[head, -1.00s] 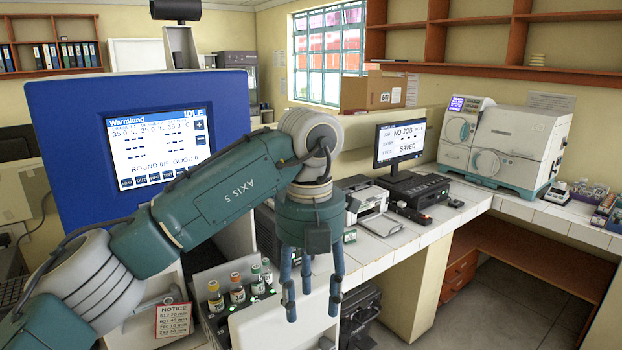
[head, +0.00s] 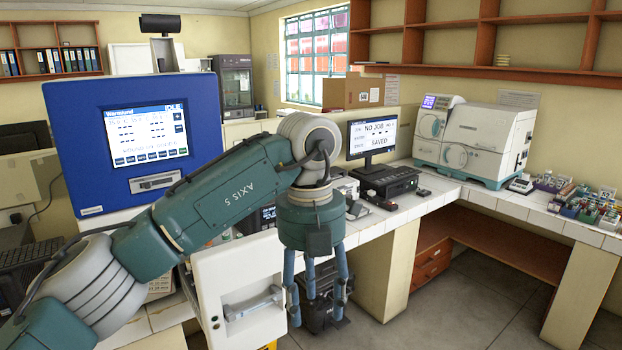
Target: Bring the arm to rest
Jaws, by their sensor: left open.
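My left arm reaches in from the lower left, bends at the grey wrist joint and points its gripper straight down. My left gripper (head: 318,308) has its blue fingers spread and nothing between them. It hangs in front of the counter, just right of a white door panel (head: 225,275) with a grey handle (head: 252,304). My right gripper is not in view.
A monitor (head: 372,137) reading "NO JOB" and "SAVED" stands on the white counter (head: 440,192) behind the gripper. A white and teal machine (head: 478,140) and several small boxes (head: 585,205) stand farther right. A black unit (head: 325,305) sits below the counter. Open floor (head: 470,310) lies at the lower right.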

